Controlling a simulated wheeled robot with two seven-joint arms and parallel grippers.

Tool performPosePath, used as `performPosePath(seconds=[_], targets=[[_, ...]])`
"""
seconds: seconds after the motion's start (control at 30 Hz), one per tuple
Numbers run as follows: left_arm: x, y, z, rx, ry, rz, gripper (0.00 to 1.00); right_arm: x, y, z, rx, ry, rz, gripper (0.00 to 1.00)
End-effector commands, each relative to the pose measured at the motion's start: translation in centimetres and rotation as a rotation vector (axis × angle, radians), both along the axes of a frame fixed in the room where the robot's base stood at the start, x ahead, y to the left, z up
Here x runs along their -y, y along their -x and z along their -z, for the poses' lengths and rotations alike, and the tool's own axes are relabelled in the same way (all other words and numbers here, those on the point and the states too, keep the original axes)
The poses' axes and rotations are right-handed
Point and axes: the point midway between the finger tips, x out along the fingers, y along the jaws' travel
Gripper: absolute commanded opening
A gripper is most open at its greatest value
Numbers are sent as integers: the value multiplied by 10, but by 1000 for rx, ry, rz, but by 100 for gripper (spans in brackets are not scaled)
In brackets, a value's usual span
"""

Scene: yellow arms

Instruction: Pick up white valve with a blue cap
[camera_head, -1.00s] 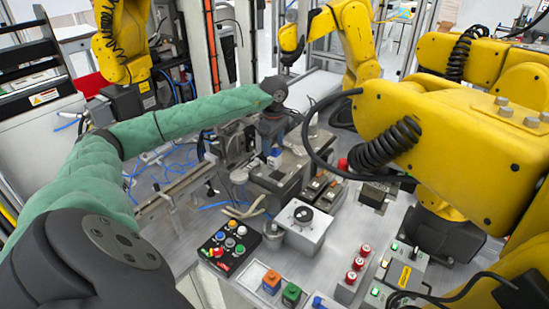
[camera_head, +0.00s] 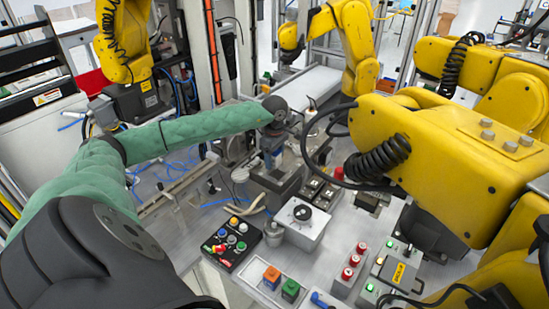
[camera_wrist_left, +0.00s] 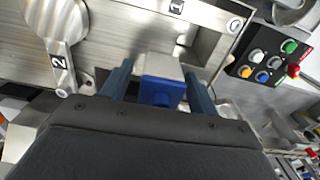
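The white valve with a blue cap (camera_wrist_left: 161,91) shows in the left wrist view, between the two blue-grey fingers of my left gripper (camera_wrist_left: 160,88). A finger stands on each side, with a visible gap at least on the right side, so the gripper looks open around it. The pale valve body sits just beyond the cap. In the head view my left gripper (camera_head: 274,156) points down over the metal fixtures in the middle of the bench; the valve is mostly hidden there. My right gripper is not in view.
A black button panel (camera_head: 232,243) stands in front of the gripper, beside a grey box with a black knob (camera_head: 302,216). A large yellow robot arm (camera_head: 440,150) fills the right side.

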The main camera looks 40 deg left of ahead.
Motion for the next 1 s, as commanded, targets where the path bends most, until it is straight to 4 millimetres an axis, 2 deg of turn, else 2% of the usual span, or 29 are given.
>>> performPosePath(seconds=[0.03, 0.23, 0.57, 0.67, 0.83, 1.0], targets=[[0, 0, 0, 0, 0, 0, 50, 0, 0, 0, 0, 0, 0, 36], [0, 0, 0, 0, 0, 0, 12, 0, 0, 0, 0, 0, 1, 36], [0, 0, -5, 1, 0, 0, 12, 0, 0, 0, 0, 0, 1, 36], [0, -1, -15, 2, 0, 0, 12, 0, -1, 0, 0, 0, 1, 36], [-1, -1, -46, 4, -1, -1, 12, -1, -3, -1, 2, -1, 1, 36], [38, -8, -65, 3, 3, 4, 12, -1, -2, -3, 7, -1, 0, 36]])
